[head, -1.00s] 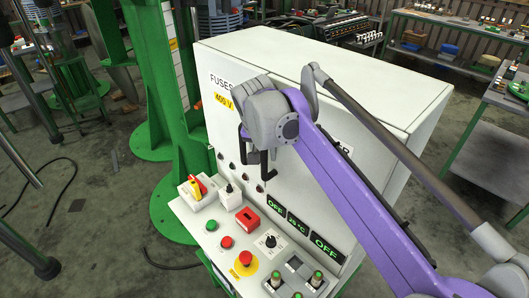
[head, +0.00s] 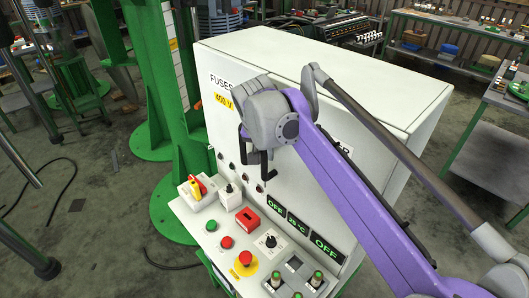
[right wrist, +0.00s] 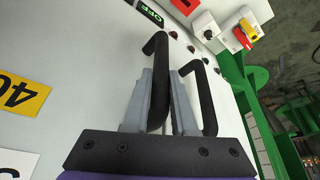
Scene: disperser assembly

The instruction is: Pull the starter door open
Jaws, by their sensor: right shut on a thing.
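The white cabinet (head: 335,60) has two front doors. The left door carries a FUSES label (head: 219,84). The right door's label is mostly hidden by my purple right arm; only its last letters show, so I take it as the starter door. Each door has a black bar handle: the fuses handle (right wrist: 207,100) and the starter handle (right wrist: 158,85). My right gripper (right wrist: 163,88) is shut on the starter handle, with its grey fingers on either side. In the head view the fingers are largely hidden behind the wrist. I see no gap at the doors. My left gripper is out of view.
Below the doors a control panel (head: 212,244) juts forward with buttons, a red-yellow switch (head: 197,186) and a red emergency button (head: 245,258). A green machine column (head: 160,90) stands close on the left. Workbenches stand behind and at the right.

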